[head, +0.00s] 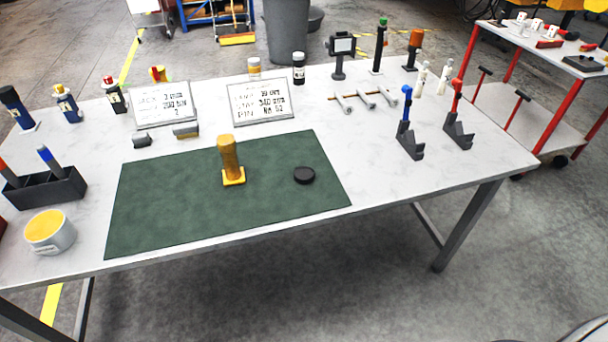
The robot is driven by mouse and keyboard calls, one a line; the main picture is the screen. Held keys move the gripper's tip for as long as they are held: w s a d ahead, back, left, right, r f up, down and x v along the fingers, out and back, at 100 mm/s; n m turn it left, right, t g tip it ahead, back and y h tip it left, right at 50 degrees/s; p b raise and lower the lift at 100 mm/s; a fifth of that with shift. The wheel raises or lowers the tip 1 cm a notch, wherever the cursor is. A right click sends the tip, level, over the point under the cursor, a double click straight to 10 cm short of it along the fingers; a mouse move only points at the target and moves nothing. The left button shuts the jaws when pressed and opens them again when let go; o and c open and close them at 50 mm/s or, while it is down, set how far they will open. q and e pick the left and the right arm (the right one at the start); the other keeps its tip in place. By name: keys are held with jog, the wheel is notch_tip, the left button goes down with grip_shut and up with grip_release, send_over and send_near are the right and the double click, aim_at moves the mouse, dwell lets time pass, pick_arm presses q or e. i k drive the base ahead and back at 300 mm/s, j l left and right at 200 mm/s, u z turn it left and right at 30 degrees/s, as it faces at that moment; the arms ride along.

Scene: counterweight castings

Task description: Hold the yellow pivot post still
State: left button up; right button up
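The yellow pivot post (229,157) stands upright on the green mat (160,210), a little right of the mat's middle. It has a square yellow base and a thicker, brownish-yellow upper part. Nothing touches it. A small dark round disc (304,175) lies on the mat to the right of the post. Neither of my grippers shows in the head view.
At the right stand stands with a blue-topped tool (406,105) and a red-topped tool (456,98). Two white sign boards (262,101) stand behind the mat. A dark holder (45,192) and a yellow-topped can (50,232) are at the left. The front right tabletop is clear.

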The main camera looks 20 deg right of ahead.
aim_at(233, 175)
jog(key=l+u, duration=0.3)
jog(key=l, duration=0.3)
jog(key=l+u, duration=0.25)
jog(key=l, duration=0.3)
jog(key=l+u, duration=0.3)
jog(key=l, duration=0.3)
jog(key=k+l+u, duration=0.3)
jog(key=l, duration=0.2)
jog(key=i+l, duration=0.05)
jog(key=i, duration=0.05)
